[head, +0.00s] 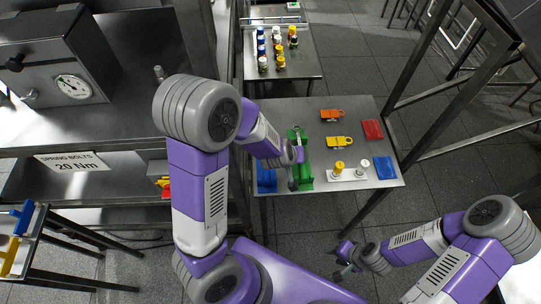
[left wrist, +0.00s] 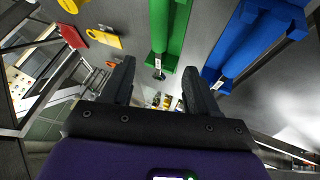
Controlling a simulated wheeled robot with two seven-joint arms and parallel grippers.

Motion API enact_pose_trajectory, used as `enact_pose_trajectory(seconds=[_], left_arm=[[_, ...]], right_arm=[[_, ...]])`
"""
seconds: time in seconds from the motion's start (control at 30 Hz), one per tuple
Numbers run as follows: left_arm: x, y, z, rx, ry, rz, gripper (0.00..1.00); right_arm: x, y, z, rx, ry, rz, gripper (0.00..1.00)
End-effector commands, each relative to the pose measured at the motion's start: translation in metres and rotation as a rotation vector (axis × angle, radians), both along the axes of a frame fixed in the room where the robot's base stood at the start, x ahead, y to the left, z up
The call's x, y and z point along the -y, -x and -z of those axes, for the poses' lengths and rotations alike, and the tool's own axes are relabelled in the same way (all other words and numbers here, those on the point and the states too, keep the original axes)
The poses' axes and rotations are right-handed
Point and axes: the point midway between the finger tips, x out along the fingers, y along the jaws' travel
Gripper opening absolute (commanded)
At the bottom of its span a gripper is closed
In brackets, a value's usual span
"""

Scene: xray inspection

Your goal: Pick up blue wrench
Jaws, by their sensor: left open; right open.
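A long blue piece, likely the blue wrench or its holder, lies at the near left of the small grey table in the head view (head: 266,179), partly hidden by my left arm. My left gripper (left wrist: 158,68) is open and empty, over the green piece and to one side of the blue one. My right gripper (head: 345,264) is open and empty, low and away from the table.
A metal frame (head: 450,95) stands at the right. Blue and yellow tools lie at the far left.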

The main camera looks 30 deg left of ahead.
Motion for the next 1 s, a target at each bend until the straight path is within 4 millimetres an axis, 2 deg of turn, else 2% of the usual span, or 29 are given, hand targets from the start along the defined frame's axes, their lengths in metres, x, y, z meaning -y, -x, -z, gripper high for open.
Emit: enact_pose_trajectory(seconds=[0.03, 0.1, 0.2, 0.3, 0.57, 0.8, 1.0], left_arm=[[-0.026, 0.013, 0.0, -0.044, -0.023, -0.039, 0.59], [-0.053, 0.029, 0.003, -0.094, -0.044, -0.077, 0.59], [-0.078, 0.047, 0.007, -0.145, -0.06, -0.111, 0.59], [-0.091, 0.055, 0.011, -0.171, -0.067, -0.129, 0.59], [-0.096, 0.048, 0.037, -0.179, -0.07, -0.134, 0.59], [-0.094, 0.035, 0.069, -0.181, -0.069, -0.135, 0.59], [-0.095, 0.028, 0.08, -0.178, -0.069, -0.134, 0.59]], right_arm=[[0.0, 0.0, -0.009, 0.0, 0.0, 0.0, 0.43], [0.0, 0.0, -0.013, 0.0, 0.0, 0.0, 0.43], [0.0, 0.0, -0.017, 0.0, 0.0, 0.0, 0.43], [0.0, 0.0, -0.017, 0.0, 0.0, 0.0, 0.43], [0.0, 0.0, 0.0, 0.0, 0.0, 0.0, 0.43], [0.0, 0.0, 0.017, 0.0, 0.0, 0.0, 0.43], [0.0, 0.0, 0.021, 0.0, 0.0, 0.0, 0.43]])
